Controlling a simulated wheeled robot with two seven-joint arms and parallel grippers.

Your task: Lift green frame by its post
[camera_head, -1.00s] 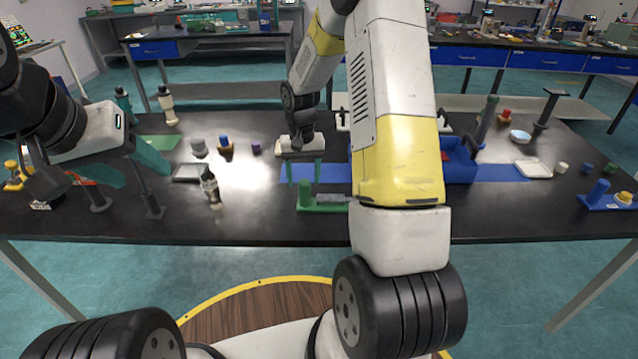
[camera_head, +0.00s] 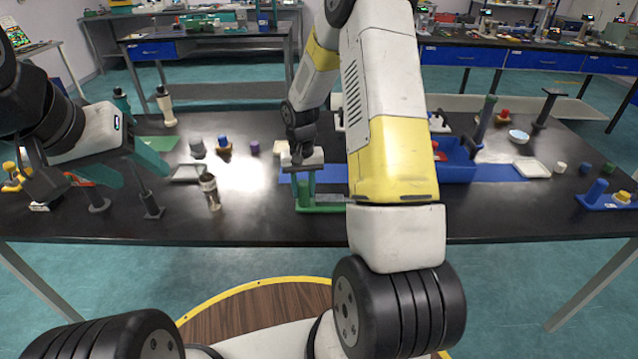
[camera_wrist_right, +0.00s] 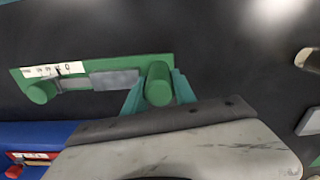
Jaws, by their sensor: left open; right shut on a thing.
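The green frame (camera_head: 318,209) is a flat green base near the front middle of the table. In the right wrist view its base (camera_wrist_right: 95,64) carries a white label strip, a grey block and a short green stub. My right gripper (camera_head: 303,187) points down and is shut on the frame's green post (camera_wrist_right: 158,84), with a teal finger on each side. I cannot tell whether the base is clear of the table. My left gripper (camera_head: 125,172) is open and empty above the left part of the table. My right arm hides part of the frame in the head view.
A blue bin (camera_head: 457,166) stands right of my right arm. A blue-based holder (camera_head: 607,201) sits near the right edge. The front table strip is mostly clear.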

